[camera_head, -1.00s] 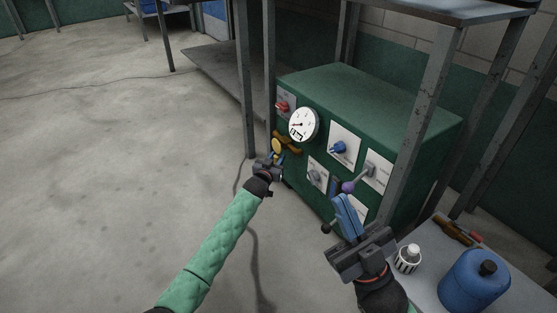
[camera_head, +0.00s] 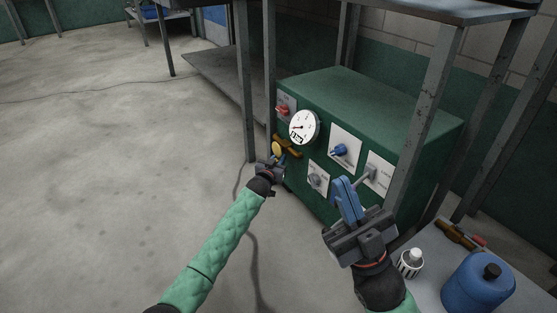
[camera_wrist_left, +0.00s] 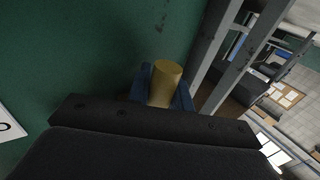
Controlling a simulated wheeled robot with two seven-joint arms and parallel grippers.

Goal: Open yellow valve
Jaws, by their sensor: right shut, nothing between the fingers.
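The yellow valve (camera_head: 276,149) sits at the lower left of the green cabinet's front, by a brown pipe piece. My left gripper (camera_head: 275,160) is at the valve. In the left wrist view the valve's yellow cylindrical handle (camera_wrist_left: 164,84) lies between the blue fingers, with no clear gap on either side, so the gripper looks shut on it. The far fingertips are partly hidden by the handle. My right gripper (camera_head: 345,195) is shut and empty, in front of the cabinet's right part.
The green cabinet (camera_head: 365,98) carries a round gauge (camera_head: 303,127), a red valve (camera_head: 282,111), a blue valve (camera_head: 340,150) and a grey knob (camera_head: 316,180). Metal posts (camera_head: 421,115) stand close by.

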